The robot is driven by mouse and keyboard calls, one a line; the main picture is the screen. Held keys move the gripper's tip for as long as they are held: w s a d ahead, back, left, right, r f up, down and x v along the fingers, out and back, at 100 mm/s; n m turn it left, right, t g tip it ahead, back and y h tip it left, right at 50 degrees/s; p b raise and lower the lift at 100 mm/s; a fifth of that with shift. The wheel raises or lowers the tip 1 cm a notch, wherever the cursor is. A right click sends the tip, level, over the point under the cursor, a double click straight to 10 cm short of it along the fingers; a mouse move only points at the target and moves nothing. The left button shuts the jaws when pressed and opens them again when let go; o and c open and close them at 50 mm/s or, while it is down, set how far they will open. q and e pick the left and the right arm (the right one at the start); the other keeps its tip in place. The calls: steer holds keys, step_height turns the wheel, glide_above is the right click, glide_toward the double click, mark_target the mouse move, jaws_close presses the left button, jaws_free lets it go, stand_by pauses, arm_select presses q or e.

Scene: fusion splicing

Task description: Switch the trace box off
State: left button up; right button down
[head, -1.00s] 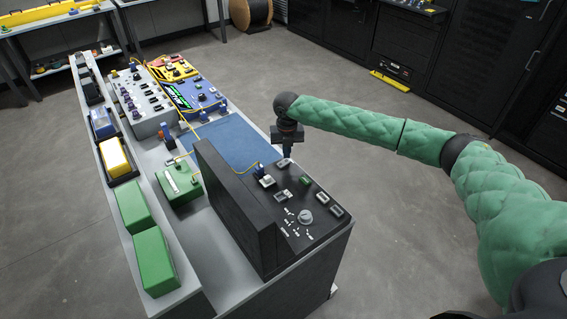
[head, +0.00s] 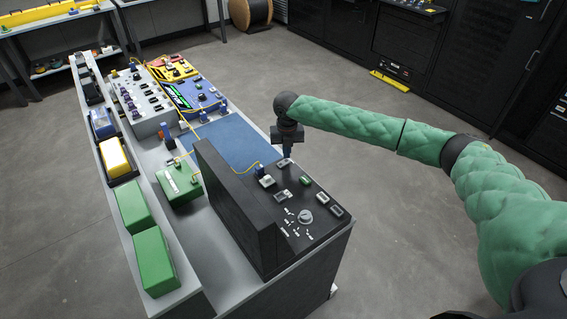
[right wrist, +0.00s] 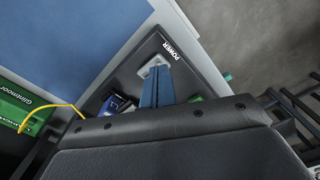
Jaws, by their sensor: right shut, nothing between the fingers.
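A black box (head: 238,212) with a raised left part and a low control panel stands at the near end of the bench. Its panel carries a knob, small switches and a green button. In the right wrist view its panel (right wrist: 140,62) shows the word POWER beside a light grey switch (right wrist: 154,66). My right gripper (head: 287,158) is shut and empty, pointing down at the far end of this panel. In the right wrist view its blue fingers (right wrist: 157,84) reach the switch; I cannot tell if they touch it. The switch's position is hidden. My left gripper is not in view.
A blue mat (head: 232,138) lies beyond the black box. A green box (head: 180,185) with a yellow cable stands left of it. Blue (head: 197,98), yellow and white devices stand at the far end. Open floor lies right of the bench.

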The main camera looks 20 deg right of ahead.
steer(key=shift+f, duration=0.95)
stand_by(0.6)
steer(key=shift+r, duration=0.1)
steer(key=shift+r+p, duration=2.5)
steer(key=shift+r, duration=0.95)
steer(key=shift+f, duration=0.1)
